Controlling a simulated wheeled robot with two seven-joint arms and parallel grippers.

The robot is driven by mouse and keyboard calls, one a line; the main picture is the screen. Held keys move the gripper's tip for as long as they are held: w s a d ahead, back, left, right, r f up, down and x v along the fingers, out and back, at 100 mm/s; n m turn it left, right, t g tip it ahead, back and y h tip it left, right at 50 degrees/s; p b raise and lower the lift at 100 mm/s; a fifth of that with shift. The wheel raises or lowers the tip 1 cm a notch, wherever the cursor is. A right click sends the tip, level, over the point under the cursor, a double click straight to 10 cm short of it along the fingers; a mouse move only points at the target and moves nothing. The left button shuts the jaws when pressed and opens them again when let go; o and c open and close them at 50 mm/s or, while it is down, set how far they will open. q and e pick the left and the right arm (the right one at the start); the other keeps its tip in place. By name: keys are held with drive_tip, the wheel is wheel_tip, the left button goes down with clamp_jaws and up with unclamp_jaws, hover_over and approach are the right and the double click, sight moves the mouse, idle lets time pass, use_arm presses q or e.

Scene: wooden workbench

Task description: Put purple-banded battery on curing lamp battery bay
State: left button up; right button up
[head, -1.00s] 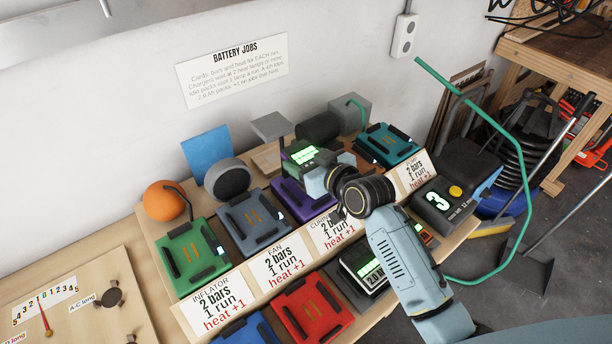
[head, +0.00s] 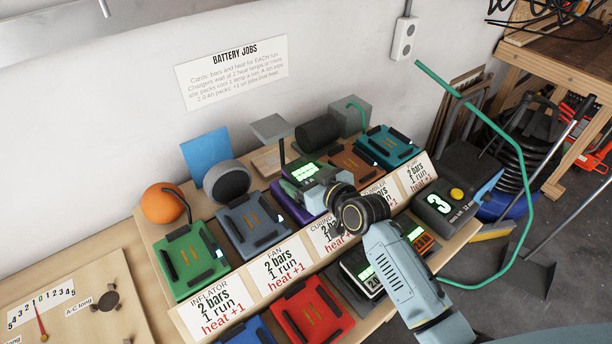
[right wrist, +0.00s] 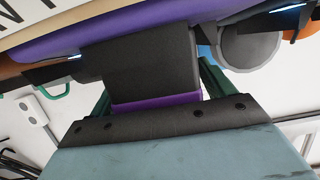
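The purple-banded battery (head: 303,171) is a dark pack with a lit green display. My right gripper (head: 322,192) is shut on it. The right wrist view shows its dark body (right wrist: 150,65) and purple band (right wrist: 155,103) between the fingers. The curing lamp battery bay (head: 290,207) is the purple plate on the middle of the upper row, and it shows purple in the right wrist view (right wrist: 200,28). The battery is right over this bay and covers much of it. I cannot tell whether they touch. My left gripper is not in view.
A grey-blue bay (head: 251,224) lies to the left and a brown bay (head: 357,165) to the right. The lamp's grey square head (head: 271,127) stands behind.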

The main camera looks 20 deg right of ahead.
drive_tip(key=shift+r, duration=0.2)
drive_tip(key=p+v, duration=0.1)
drive_tip(key=v, duration=1.1)
